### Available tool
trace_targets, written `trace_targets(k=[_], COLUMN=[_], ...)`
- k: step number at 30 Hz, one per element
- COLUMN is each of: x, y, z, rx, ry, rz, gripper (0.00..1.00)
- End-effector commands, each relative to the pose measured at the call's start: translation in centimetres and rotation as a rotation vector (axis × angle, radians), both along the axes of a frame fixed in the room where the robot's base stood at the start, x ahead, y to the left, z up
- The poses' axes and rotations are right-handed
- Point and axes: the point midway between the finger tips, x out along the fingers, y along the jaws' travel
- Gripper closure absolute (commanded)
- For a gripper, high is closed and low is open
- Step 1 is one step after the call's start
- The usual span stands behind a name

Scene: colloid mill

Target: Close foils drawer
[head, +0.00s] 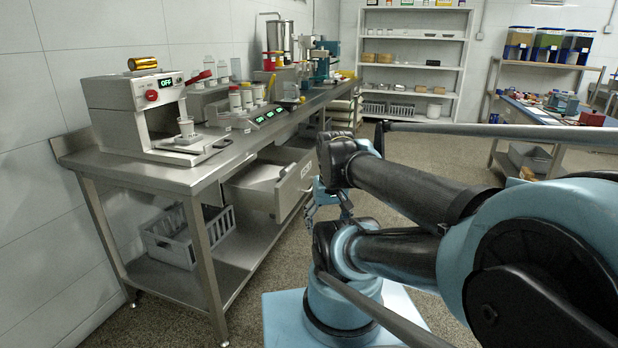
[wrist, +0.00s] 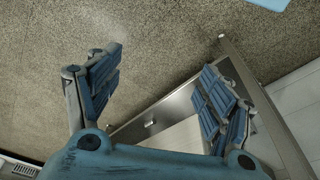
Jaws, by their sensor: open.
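The foils drawer (head: 293,186) is a steel drawer under the bench top, pulled partly out. A small label is on its front, too small to read surely. Its pale inside (head: 255,176) shows. My gripper (head: 328,199) is just to the right of the drawer front in the head view, partly hidden by my arm. In the wrist view my gripper (wrist: 162,75) is open and empty, with its blue padded fingers apart.
The steel bench (head: 190,174) runs along the left wall. A mill-like machine (head: 113,110), cups and bottles stand on it. A grey crate (head: 188,238) is on the lower shelf. A shelf rack (head: 415,62) stands at the back. Speckled floor is clear beyond the bench.

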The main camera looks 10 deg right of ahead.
Motion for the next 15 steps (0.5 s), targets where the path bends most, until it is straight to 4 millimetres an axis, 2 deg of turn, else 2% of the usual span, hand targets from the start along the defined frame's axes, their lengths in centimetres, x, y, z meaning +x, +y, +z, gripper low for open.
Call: trace_targets(k=[1, 6, 8, 15], x=[0.6, 3.3, 4.4, 9.2], y=[0.0, 0.0, -0.1, -0.7], z=[0.6, 2.9, 3.7, 6.4], rx=[0.010, 0.072, 0.097, 0.197], ry=[0.002, 0.016, 0.024, 0.057], rz=[-0.029, -0.213, -0.290, -0.594], gripper=[0.50, 0.89, 1.00, 1.00])
